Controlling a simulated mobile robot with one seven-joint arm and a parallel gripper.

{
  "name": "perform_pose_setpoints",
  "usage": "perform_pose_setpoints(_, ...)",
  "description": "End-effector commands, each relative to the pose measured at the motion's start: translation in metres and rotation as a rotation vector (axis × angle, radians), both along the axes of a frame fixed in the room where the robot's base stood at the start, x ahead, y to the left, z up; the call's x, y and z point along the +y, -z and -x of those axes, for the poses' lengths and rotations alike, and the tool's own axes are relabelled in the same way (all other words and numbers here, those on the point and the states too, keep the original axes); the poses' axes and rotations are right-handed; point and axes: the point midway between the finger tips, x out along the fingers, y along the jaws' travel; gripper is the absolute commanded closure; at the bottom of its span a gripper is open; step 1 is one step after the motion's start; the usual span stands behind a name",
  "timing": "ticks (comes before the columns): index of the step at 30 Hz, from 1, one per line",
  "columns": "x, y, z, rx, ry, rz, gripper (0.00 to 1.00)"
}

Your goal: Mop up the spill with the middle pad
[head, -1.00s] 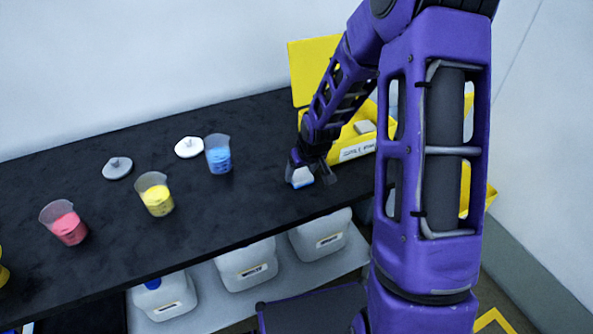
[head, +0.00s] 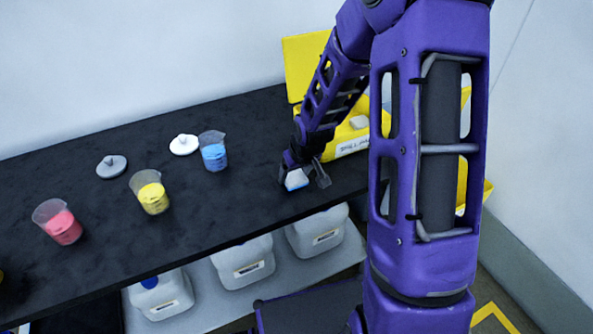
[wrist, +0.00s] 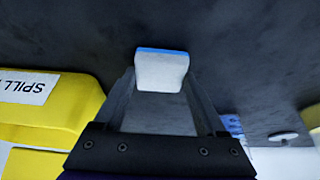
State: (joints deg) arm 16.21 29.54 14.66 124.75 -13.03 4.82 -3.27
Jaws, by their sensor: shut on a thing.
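My gripper (head: 305,178) is shut on a white pad (wrist: 160,73) with a blue layer along one side. The pad sits between the fingertips, low over the dark bench top (head: 250,135), and also shows in the head view (head: 296,180). I cannot tell whether it touches the bench. The yellow spill kit box (head: 342,141) is open behind and right of my gripper, partly hidden by my arm. Another pale pad (head: 358,122) shows in it. I cannot make out a spill in either view.
Beakers with blue (head: 214,155), yellow (head: 152,196) and red (head: 62,226) liquid stand left of my gripper. White jugs (head: 243,264) sit on a shelf below. Bench between blue beaker and gripper is clear.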

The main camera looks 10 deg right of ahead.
Motion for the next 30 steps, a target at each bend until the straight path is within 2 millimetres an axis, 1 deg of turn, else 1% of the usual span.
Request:
perform_pose_setpoints(4,0.002,0.0,0.003,0.001,0.0,0.0,0.78)
perform_pose_setpoints(11,0.002,0.0,0.001,0.0,0.0,0.0,0.78)
perform_pose_setpoints(30,0.008,0.0,-0.03,0.0,0.0,0.0,0.78)
